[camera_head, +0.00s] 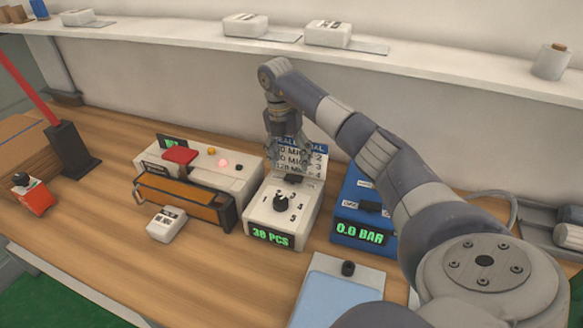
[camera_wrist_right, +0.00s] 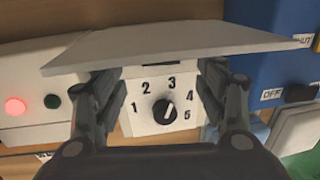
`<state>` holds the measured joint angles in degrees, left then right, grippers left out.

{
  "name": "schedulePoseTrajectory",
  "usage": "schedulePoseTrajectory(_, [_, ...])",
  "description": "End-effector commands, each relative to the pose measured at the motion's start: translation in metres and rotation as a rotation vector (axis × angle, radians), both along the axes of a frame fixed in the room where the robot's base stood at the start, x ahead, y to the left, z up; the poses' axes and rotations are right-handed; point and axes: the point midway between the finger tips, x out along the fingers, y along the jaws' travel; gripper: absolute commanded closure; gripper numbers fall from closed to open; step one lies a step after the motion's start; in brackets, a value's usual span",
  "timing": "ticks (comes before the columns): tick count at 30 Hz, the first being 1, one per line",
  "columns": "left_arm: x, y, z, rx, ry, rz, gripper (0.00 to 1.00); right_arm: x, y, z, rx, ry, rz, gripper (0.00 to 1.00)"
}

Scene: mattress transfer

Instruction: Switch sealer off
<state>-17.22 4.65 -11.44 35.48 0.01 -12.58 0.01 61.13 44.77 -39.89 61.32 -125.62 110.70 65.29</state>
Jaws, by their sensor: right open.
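A white sealer-like machine (camera_head: 208,174) with a brown front bar (camera_head: 183,198) sits left of centre. A lit reddish lamp (camera_head: 223,162) and a dark button (camera_head: 239,168) are on it; both show at the left in the right wrist view (camera_wrist_right: 15,106). My right gripper (camera_head: 288,148) is open and empty by the sign behind this unit. In the right wrist view the knob (camera_wrist_right: 165,112) shows between the fingers. My left gripper is out of view.
A blue unit (camera_head: 350,222) reading "0.0 BAR" stands right of the dial unit. A settings sign (camera_head: 300,160) rises behind the dial. A small white device (camera_head: 166,224) lies in front of the sealer. Bare wood (camera_head: 100,225) is free at left.

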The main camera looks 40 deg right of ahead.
Motion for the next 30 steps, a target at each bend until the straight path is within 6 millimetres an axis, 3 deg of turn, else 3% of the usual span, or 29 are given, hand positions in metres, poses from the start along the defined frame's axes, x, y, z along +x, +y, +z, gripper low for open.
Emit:
schedulePoseTrajectory(5, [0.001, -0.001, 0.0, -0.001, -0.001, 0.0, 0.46, 0.006, 0.003, 0.043, 0.0, -0.004, 0.001, 0.34])
schedulePoseTrajectory(10, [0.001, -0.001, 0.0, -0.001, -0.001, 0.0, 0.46, 0.008, 0.004, 0.059, -0.001, 0.0, 0.002, 0.34])
schedulePoseTrajectory(30, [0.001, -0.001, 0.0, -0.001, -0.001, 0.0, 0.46, 0.008, 0.005, 0.068, 0.001, 0.001, 0.001, 0.34])
